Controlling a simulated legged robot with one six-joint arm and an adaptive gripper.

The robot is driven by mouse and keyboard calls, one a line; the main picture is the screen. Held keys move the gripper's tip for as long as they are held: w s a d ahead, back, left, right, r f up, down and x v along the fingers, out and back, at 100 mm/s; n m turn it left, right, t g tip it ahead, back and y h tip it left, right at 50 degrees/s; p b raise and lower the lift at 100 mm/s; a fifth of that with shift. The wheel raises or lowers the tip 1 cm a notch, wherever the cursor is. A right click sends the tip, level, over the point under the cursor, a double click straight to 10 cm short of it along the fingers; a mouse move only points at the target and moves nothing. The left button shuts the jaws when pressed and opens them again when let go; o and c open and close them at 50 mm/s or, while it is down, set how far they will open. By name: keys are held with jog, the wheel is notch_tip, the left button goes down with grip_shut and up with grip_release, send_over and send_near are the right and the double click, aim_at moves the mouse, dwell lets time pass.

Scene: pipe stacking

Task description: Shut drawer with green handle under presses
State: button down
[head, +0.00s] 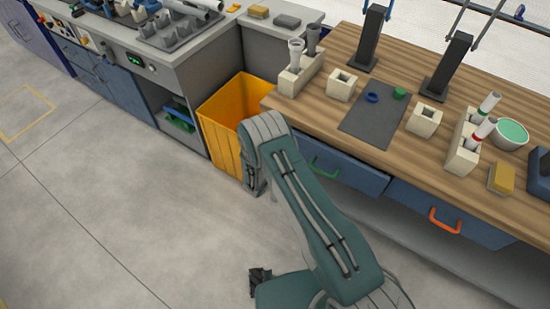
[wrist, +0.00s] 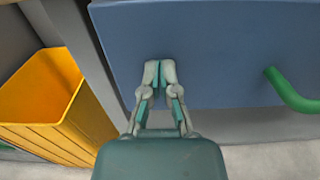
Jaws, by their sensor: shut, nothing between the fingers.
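The blue drawer (head: 345,169) with the green handle (head: 324,170) sits under the wooden bench top, below the presses (head: 370,38). In the wrist view its blue front (wrist: 220,50) fills the upper part, and the green handle (wrist: 290,92) is at the right. My gripper (wrist: 160,66) is shut and empty, its fingertips over the drawer front, left of the handle. I cannot tell whether they touch it. In the head view my arm hides part of the gripper and drawer, and how far the drawer stands out is unclear.
A yellow bin (head: 222,120) stands left of the drawer, close to my gripper; it also shows in the wrist view (wrist: 50,105). A blue drawer with an orange handle (head: 445,222) is to the right. Pipe holders and a dark mat (head: 370,118) are on the bench. Floor at left is clear.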

jog(key=shift+x, duration=1.9)
jog(key=shift+w+r, duration=0.1)
jog(key=shift+s+a, duration=0.3)
jog(key=v, duration=1.3)
jog(key=shift+s+f, duration=0.2)
jog(key=shift+s, duration=0.05)
jog(key=shift+a, duration=0.15)
